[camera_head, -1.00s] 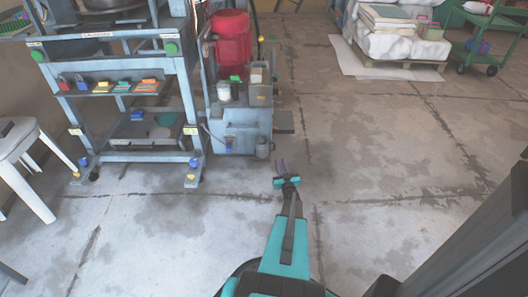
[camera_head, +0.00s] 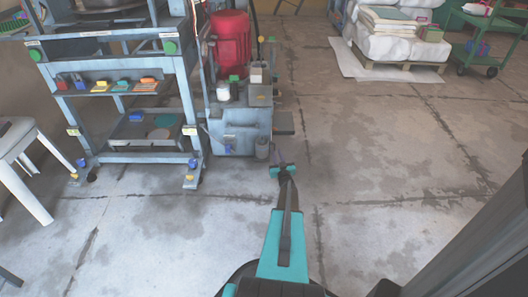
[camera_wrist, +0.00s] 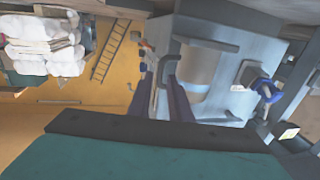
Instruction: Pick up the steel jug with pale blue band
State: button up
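The machine (camera_head: 240,128) with a red motor (camera_head: 230,40) stands behind the vessel. A blue-grey rack (camera_head: 118,105) with coloured items stands to its left, and a white stool (camera_head: 18,150) farther left. A loaded pallet (camera_head: 400,68) is at back right.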

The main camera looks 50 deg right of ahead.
jog(key=shift+w+d, duration=0.2)
dwell(0.3)
jog(key=shift+b+x, duration=1.3)
jog(key=shift+x, duration=1.05)
jog(key=shift+w+d+r, duration=0.15)
grip_shut()
